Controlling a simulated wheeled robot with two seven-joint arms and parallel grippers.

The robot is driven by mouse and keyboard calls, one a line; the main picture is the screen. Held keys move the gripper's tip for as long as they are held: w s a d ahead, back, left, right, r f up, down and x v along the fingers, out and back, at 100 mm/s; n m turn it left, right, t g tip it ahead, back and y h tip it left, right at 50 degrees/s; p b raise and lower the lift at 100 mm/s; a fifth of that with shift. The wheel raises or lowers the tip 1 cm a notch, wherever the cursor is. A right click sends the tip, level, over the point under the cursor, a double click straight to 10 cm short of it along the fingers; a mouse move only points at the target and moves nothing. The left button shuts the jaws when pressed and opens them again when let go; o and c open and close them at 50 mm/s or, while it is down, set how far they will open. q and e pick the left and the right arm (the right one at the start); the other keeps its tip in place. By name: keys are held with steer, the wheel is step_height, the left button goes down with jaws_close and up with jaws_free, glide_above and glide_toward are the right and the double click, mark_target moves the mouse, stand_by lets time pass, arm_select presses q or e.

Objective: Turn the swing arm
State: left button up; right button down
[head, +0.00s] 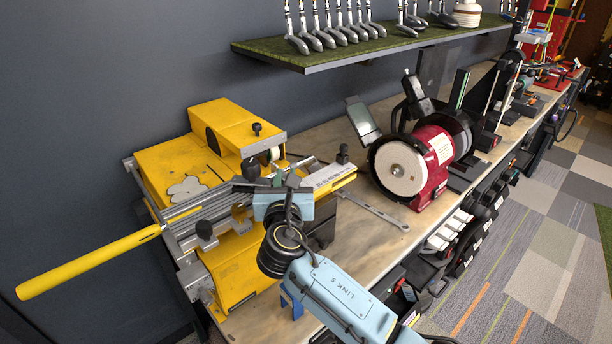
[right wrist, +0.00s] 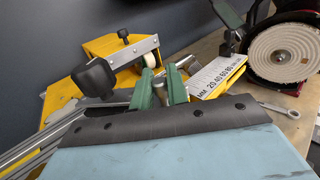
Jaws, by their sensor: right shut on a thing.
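The yellow regripping machine (head: 165,165) stands on the bench at the left, with metal rails and a long yellow handle (head: 90,262) reaching to the lower left. A flat metal arm with a white roller (head: 274,153) and black knobs sits at its near right; the roller also shows in the right wrist view (right wrist: 150,58). I cannot tell for sure which part is the swing arm. My right gripper (head: 285,180) is at the machine's rails, below the roller. Its green fingers (right wrist: 162,88) are shut on a small part that they mostly hide. My left gripper is not in view.
A scale bar (head: 328,178) lies right of my right gripper, and a wrench (head: 372,210) lies on the bench. A red bench grinder (head: 432,160) with a pale wheel stands farther right. A shelf of club heads (head: 310,55) hangs above.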

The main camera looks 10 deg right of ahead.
steer(key=shift+s+a+m+h, duration=0.15)
steer(key=shift+s+m+h, duration=0.1)
steer(key=shift+m+h, duration=0.25)
steer(key=c, duration=1.7)
jaws_free()
steer(key=shift+s, duration=0.15)
steer(key=b+v, duration=0.1)
steer(key=v, duration=1.2)
steer(key=shift+a+r, duration=0.1)
steer(key=shift+a, duration=0.05)
